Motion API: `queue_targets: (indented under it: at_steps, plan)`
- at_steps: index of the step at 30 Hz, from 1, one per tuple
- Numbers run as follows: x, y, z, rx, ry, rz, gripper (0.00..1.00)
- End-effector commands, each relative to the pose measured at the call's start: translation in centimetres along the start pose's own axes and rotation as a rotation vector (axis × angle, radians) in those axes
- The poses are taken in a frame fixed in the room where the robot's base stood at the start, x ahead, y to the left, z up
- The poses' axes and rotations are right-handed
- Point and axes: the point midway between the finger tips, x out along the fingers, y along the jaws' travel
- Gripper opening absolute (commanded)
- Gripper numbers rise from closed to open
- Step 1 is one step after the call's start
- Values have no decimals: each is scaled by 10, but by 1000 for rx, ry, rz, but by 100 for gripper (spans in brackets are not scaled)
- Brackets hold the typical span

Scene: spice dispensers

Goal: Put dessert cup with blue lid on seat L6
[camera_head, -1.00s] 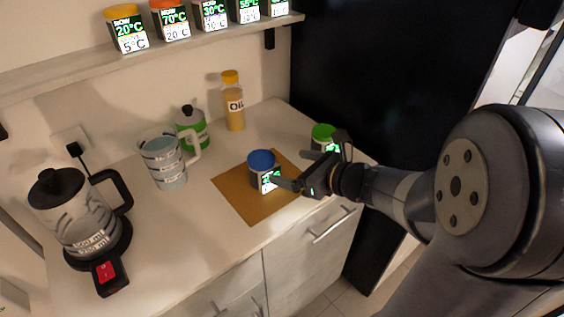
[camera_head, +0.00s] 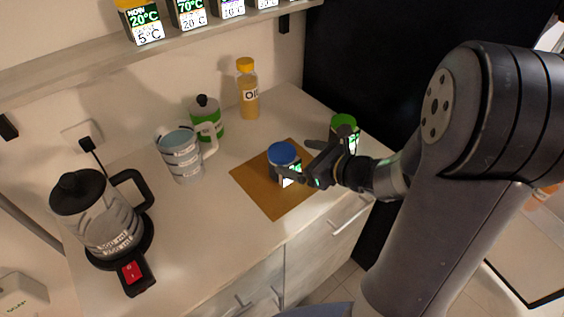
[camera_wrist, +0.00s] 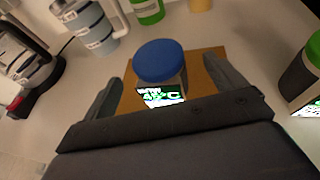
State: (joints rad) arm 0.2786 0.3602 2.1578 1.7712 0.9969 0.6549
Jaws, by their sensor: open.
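The dessert cup with the blue lid (camera_head: 284,154) stands upright on a brown mat (camera_head: 252,178) on the counter. It has a display label on its front. In the wrist view the blue-lidded cup (camera_wrist: 160,64) is ahead, between the two fingers. My gripper (camera_head: 306,160) is open, with its fingers at the cup's near side. In the wrist view my gripper (camera_wrist: 165,92) has a finger on each side with space between finger and cup. Seat L6 is not identifiable; several labelled cups stand on the shelf (camera_head: 90,62) above.
A green-lidded cup (camera_head: 344,122) stands right of the gripper, near the counter's right end. A measuring jug (camera_head: 182,158), a green-and-white bottle (camera_head: 208,122) and an oil bottle (camera_head: 247,92) stand behind. A kettle (camera_head: 100,215) is at left. The front middle counter is clear.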

Motion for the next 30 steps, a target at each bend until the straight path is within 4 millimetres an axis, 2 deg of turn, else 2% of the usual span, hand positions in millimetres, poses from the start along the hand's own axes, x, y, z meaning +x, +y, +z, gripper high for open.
queue_targets:
  at_steps: [5, 15, 24, 30]
  plan:
    - [9, 1, 0, 0, 0, 2, 91]
    - [51, 4, 0, 1, 1, 2, 91]
    - [56, 3, 0, 0, 0, -1, 91]
    - [56, 3, 0, 0, 0, -1, 76]
